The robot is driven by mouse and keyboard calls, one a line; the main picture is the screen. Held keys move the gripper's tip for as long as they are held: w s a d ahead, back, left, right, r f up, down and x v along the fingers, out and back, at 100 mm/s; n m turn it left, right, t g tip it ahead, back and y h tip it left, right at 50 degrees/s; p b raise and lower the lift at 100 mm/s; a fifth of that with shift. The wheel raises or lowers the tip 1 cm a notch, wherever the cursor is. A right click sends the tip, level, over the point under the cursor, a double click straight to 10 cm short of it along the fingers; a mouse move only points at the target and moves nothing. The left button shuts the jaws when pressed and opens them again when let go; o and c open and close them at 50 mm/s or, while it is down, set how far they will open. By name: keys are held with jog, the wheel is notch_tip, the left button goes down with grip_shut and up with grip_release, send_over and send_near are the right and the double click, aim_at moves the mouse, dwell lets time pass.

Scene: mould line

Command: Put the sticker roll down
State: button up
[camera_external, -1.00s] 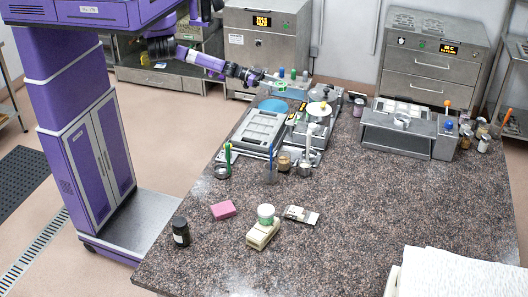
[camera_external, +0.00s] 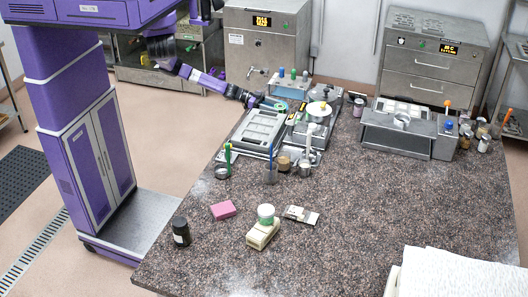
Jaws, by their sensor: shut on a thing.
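The sticker roll (camera_external: 281,107), a small pale green and white ring, is at the tip of my gripper (camera_external: 268,103). My gripper reaches in from the left at the far left part of the table and is shut on the roll. The roll is low over a round blue disc (camera_external: 266,107), which my gripper and the roll partly cover. I cannot tell whether the roll touches the disc.
A grey tray-like unit (camera_external: 258,130) lies just in front of my gripper. A rack with coloured knobs (camera_external: 293,80) stands behind. A pink block (camera_external: 223,210), a dark jar (camera_external: 181,232) and a cream box (camera_external: 263,235) stand nearer. The table's right middle is clear.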

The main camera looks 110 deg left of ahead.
jog(key=o, duration=1.3)
jog(key=shift+f, duration=0.1)
jog(key=shift+o, duration=0.2)
jog(key=shift+s, duration=0.15)
jog(key=shift+o, duration=0.4)
jog(key=s, duration=0.4)
jog(key=s+r+b, duration=0.1)
jog(key=s, duration=0.2)
jog(key=s+r+b, duration=0.1)
jog(key=s, duration=0.3)
jog(key=shift+s+a, duration=0.15)
jog(key=shift+s, duration=0.15)
